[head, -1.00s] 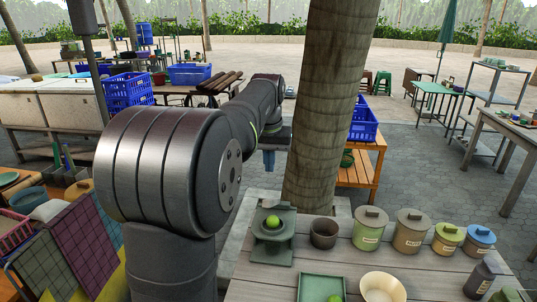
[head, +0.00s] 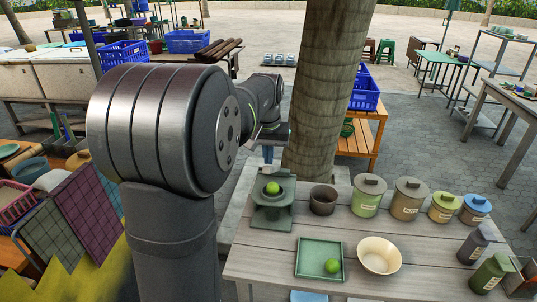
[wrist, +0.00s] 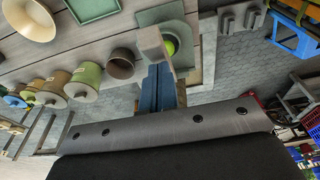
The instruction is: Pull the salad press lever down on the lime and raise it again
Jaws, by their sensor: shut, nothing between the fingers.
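The grey-green press (head: 272,217) stands at the table's left back corner with a lime (head: 272,188) on its top. In the wrist view the press (wrist: 183,60) and part of its lime (wrist: 171,46) show just beyond my fingertips. A grey bar (wrist: 151,42) stands by the lime there; I cannot tell whether it is the lever. My gripper (head: 268,155) is behind the press in the head view, its blue fingers pointing down. In the wrist view my gripper (wrist: 157,70) is shut and empty, its fingers together close to the press; contact cannot be told.
A green tray (head: 306,268) with another lime (head: 332,266) and a cream bowl (head: 379,255) lie in front. A dark brown pot (head: 322,200) stands right of the press, then several lidded canisters (head: 365,197). A thick trunk (head: 322,120) rises behind the table.

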